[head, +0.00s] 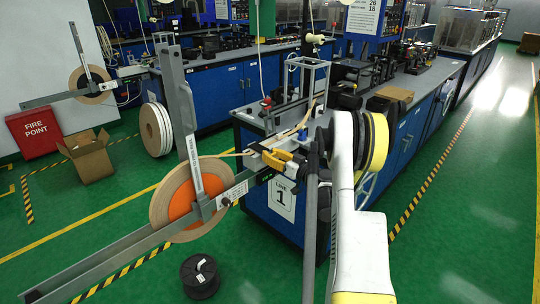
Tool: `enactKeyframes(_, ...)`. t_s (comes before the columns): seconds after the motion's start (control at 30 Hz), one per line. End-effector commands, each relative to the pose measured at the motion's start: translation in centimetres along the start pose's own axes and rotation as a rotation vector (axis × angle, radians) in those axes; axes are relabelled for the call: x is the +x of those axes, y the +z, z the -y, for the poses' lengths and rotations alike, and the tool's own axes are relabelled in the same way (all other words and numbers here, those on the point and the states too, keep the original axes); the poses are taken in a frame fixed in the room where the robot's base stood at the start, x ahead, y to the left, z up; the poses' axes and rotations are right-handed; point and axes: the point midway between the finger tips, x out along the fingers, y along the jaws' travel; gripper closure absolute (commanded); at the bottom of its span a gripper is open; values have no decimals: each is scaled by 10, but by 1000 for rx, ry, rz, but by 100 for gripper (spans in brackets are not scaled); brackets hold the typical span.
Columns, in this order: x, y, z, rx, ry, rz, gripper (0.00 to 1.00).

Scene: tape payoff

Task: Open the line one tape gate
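The line one payoff stands in front of the bench end marked with a "LINE 1" sign (282,199). Its long grey beam (110,261) slopes across the left. A large tape reel (159,205) with an orange centre hangs at the beam. A tall grey upright bar (177,100) crosses the reel's face and meets a bracket on the beam. I cannot tell which part is the gate. Tape runs from the reel towards the bench. A yellow and black device, apparently my gripper (262,154), is by the beam's bench end. Its fingers are too small to read.
A black spool (200,277) lies on the green floor below the beam. A cardboard box (88,157) and a red fire point box (33,130) stand at the left. Blue benches (219,92) fill the back. The right aisle (470,190) is clear.

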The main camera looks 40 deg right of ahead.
Motion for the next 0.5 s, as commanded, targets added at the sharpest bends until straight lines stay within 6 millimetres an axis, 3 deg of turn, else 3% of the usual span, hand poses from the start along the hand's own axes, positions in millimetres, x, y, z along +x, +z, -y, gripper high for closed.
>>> enactKeyframes(0.5,-3,-6,2,0,8,48,100)
